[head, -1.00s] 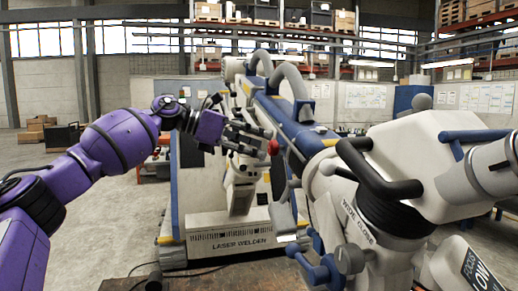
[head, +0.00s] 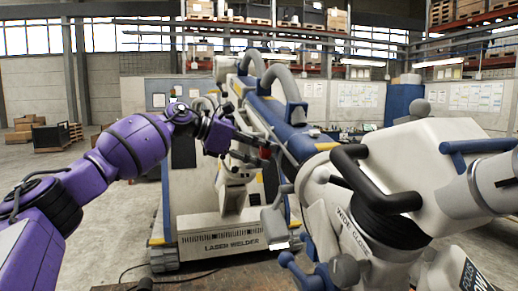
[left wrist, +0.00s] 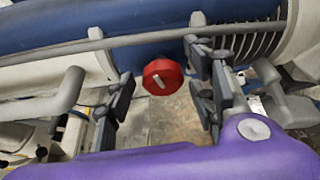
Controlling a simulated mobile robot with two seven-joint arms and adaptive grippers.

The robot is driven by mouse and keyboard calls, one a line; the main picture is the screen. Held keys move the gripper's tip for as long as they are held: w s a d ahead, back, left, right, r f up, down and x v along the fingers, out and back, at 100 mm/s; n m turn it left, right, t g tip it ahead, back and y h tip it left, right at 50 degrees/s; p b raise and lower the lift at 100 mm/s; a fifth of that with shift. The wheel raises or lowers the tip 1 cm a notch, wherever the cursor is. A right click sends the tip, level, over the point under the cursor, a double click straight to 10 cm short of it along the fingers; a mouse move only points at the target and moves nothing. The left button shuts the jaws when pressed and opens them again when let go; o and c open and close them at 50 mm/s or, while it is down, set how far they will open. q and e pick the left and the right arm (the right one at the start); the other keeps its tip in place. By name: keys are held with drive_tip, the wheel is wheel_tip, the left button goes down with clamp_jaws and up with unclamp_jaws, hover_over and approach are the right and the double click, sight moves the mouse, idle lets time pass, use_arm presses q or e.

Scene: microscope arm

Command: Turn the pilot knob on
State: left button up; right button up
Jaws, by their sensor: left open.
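The pilot knob, a red round knob with a pale mark across its face, shows in the left wrist view (left wrist: 163,77) below a grey rail on the blue microscope arm (left wrist: 140,28). My left gripper (left wrist: 163,100) is open, with one dark finger to the left of the knob and one to the right. Gaps show between the knob and both fingers in that view. In the head view my left gripper (head: 258,156) is at the arm's near side, and the red knob (head: 265,152) is partly hidden by its fingers. My right gripper is not in view.
A white laser welder (head: 215,235) stands behind my left gripper. A large white microscope body with black and blue handles (head: 375,180) fills the right of the head view. A thin grey rail (left wrist: 100,45) runs close to the knob. Open floor lies at left.

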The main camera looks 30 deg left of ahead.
use_arm(q)
drive_tip(key=c, duration=1.1)
